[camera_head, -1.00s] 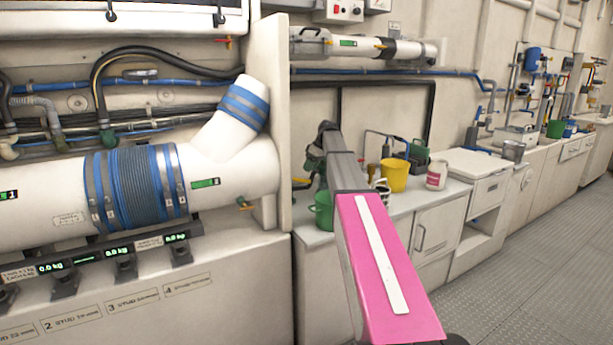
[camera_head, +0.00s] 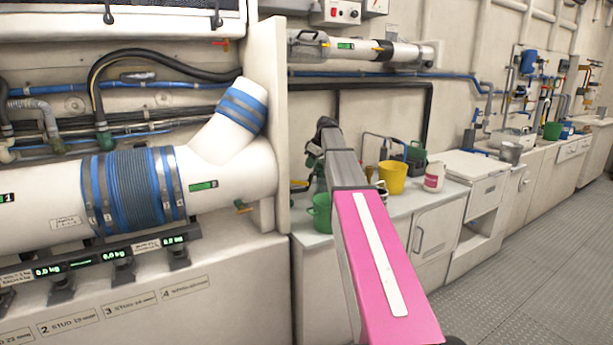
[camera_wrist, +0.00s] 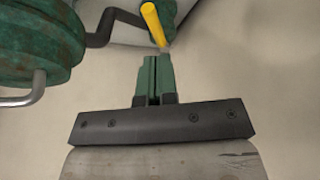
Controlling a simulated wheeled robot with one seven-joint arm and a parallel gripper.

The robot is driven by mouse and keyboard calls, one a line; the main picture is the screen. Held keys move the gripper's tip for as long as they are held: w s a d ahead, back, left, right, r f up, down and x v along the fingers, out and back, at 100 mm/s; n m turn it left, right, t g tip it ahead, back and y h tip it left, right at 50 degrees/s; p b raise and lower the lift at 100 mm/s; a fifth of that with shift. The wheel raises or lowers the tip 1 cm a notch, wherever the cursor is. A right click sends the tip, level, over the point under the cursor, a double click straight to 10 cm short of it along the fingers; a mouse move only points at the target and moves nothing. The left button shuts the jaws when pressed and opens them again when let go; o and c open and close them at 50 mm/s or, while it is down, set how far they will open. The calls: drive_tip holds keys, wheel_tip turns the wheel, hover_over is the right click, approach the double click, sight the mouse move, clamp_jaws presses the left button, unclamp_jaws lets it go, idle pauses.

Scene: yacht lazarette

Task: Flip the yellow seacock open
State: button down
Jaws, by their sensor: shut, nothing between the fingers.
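The seacock's yellow lever (camera_wrist: 153,24) shows at the top centre of the wrist view, slanting from upper left to lower right. A green fitting (camera_wrist: 166,12) is beside and behind it. In the head view my arm largely hides the gripper.
A large green round body (camera_wrist: 38,45) with a metal handle and a dark bent pipe (camera_wrist: 112,25) are close at the left in the wrist view. A green mug (camera_head: 320,215) and a yellow bucket (camera_head: 392,178) stand on the counter. A white partition (camera_head: 266,110) stands left of my arm.

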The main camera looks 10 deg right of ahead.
drive_tip(key=s+a+f+t+h, duration=0.25)
drive_tip(key=s+a+t, duration=0.25)
drive_tip(key=s, duration=0.5)
drive_tip(key=w+d+f, duration=0.1)
drive_tip(key=w+f, duration=0.5)
drive_tip(key=w, duration=0.3)
drive_tip(key=shift+d+f+m+t+h, duration=0.2)
drive_tip(key=shift+m+t+h, duration=0.1)
drive_tip(key=shift+t+h, duration=0.15)
drive_tip(key=shift+w+d, duration=0.1)
